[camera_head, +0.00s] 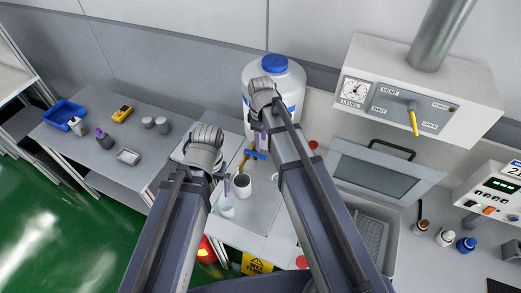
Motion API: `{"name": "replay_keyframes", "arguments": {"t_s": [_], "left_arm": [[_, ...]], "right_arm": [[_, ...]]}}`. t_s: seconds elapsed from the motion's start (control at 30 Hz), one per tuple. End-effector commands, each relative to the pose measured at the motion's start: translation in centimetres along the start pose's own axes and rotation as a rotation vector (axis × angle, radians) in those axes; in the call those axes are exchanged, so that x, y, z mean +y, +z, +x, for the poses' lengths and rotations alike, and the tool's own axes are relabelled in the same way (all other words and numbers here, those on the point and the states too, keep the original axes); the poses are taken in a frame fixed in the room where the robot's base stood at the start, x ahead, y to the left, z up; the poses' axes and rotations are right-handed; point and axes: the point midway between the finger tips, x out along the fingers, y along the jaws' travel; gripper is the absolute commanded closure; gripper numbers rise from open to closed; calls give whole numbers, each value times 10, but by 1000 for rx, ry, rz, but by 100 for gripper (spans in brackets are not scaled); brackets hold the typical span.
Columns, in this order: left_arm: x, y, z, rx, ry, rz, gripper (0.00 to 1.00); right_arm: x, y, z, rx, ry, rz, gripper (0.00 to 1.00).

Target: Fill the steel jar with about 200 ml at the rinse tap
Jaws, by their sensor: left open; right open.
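A pale grey-white cup (242,185) with a dark inside stands upright on the bench just below the rinse tap (255,155), a brass tap with a blue handle. It may be the steel jar; its metal is hard to judge. The tap sits low on a large white container (291,83) with a blue cap. My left gripper (228,186) is open, close to the left of the cup and above a clear beaker. My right gripper (258,140) is open, by the tap and the container's front. Both are partly hidden by my arms. Any liquid level is not visible.
The clear beaker (226,208) stands left of the cup. On the left table are two grey cylinders (148,122), a blue bin (64,113) and a yellow device (122,113). A control panel (420,95) and a lidded basin (375,182) are to the right.

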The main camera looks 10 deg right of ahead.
Motion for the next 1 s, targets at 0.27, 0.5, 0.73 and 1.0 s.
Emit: {"name": "replay_keyframes", "arguments": {"t_s": [0.27,0.5,0.73,1.0], "left_arm": [[3,-3,35,2,0,-3,0],[6,-4,64,2,-1,-1,0],[6,-5,71,2,-1,2,0],[6,-5,70,2,-1,2,0]], "right_arm": [[0,0,36,0,0,0,50],[0,0,65,0,0,0,50],[0,0,72,0,0,0,50],[0,0,71,0,0,0,58]]}}
